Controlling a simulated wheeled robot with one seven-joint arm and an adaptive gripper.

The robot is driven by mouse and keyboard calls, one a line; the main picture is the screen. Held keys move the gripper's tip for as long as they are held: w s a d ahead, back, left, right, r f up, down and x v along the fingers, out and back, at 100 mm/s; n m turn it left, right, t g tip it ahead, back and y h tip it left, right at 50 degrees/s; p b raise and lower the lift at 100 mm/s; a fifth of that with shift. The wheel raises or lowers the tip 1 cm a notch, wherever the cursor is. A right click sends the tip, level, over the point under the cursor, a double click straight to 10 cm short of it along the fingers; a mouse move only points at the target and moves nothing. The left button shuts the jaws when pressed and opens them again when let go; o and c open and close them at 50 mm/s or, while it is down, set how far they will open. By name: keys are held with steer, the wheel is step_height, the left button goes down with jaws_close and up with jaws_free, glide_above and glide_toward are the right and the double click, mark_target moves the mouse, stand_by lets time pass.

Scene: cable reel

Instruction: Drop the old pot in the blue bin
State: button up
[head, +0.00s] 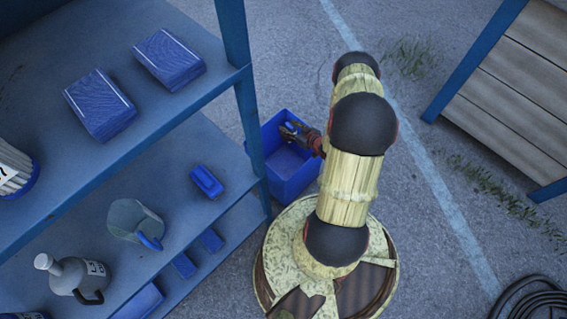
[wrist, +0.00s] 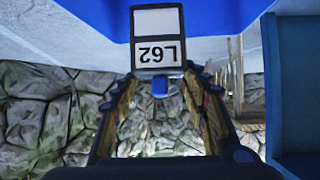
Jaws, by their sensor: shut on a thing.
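The blue bin (head: 287,172) stands open on the ground beside the shelf. My gripper (head: 291,131) is over the bin's far part, with a small dark thing at its tips. In the wrist view my gripper (wrist: 161,79) is shut on a dark-edged piece with a white label (wrist: 158,22) reading L62 upside down. A small blue part (wrist: 160,88) shows between the fingers. I cannot tell from its shape whether this held piece is the old pot. The held piece seems to be above the bin floor; its exact height is unclear.
The blue shelf (head: 170,115) is close on the left, its post beside the bin. It carries blue boxes (head: 100,103), a grey-green vessel (head: 127,217) and a grey jug (head: 78,274). A slatted bench (head: 510,95) stands right; a black cable coil (head: 540,303) lies lower right.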

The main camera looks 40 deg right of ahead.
steer(key=shift+f+b, duration=2)
steer(key=shift+f, duration=0.85)
steer(key=o, duration=1.4)
steer(key=shift+s, duration=0.1)
steer(key=v, duration=1.1)
steer(key=shift+s+r, duration=0.25)
steer(key=shift+s, duration=0.1)
